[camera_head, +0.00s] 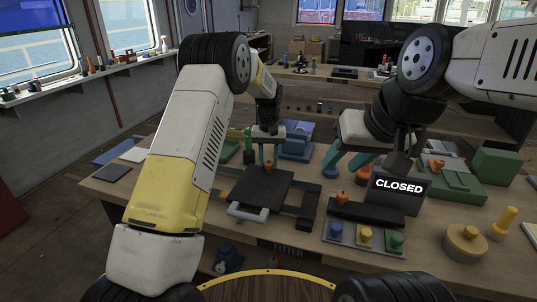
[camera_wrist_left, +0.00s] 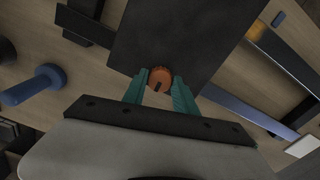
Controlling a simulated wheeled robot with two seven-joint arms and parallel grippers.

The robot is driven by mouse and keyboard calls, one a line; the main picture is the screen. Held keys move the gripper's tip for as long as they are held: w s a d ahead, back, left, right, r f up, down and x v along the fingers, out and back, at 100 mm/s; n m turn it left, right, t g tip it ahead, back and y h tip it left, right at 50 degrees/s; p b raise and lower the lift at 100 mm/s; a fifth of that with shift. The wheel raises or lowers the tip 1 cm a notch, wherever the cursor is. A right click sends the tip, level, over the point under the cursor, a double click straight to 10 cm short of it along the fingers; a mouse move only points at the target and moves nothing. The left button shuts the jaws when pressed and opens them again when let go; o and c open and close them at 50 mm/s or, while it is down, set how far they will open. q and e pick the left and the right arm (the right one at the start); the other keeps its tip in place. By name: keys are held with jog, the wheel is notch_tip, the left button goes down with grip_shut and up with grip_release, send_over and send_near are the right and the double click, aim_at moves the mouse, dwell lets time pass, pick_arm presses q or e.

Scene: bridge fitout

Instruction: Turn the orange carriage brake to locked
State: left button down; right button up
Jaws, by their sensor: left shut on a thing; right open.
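The orange carriage brake (camera_wrist_left: 160,78) is a small round knob with a dark slot, on a dark flat carriage plate (camera_wrist_left: 185,35). In the head view the carriage (camera_head: 262,188) sits on dark rails, and a bit of the orange knob (camera_head: 267,166) shows between the fingers. My left gripper (camera_head: 268,160) points down over it; in the left wrist view its teal fingers (camera_wrist_left: 160,82) are closed on either side of the knob, touching it. My right gripper (camera_head: 345,160) is open and empty, above the table to the right. No lock marking is readable.
A black "CLOSED" sign (camera_head: 399,185) stands below my right arm. In front of it, a panel carries blue, yellow and green knobs (camera_head: 365,237). Another orange knob (camera_head: 341,197) sits by a dark bar. A blue-handled thing (camera_wrist_left: 35,85) lies left of the carriage in the wrist view.

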aim_at(269, 163)
pick_arm(q)
jog(key=shift+w+r+m, duration=0.1)
jog(key=shift+m, duration=0.4)
jog(key=c, duration=1)
grip_release()
jog(key=shift+o, duration=0.2)
notch_tip(269, 163, up, 8)
jog(key=shift+f, duration=0.25)
jog(key=shift+r, duration=0.1)
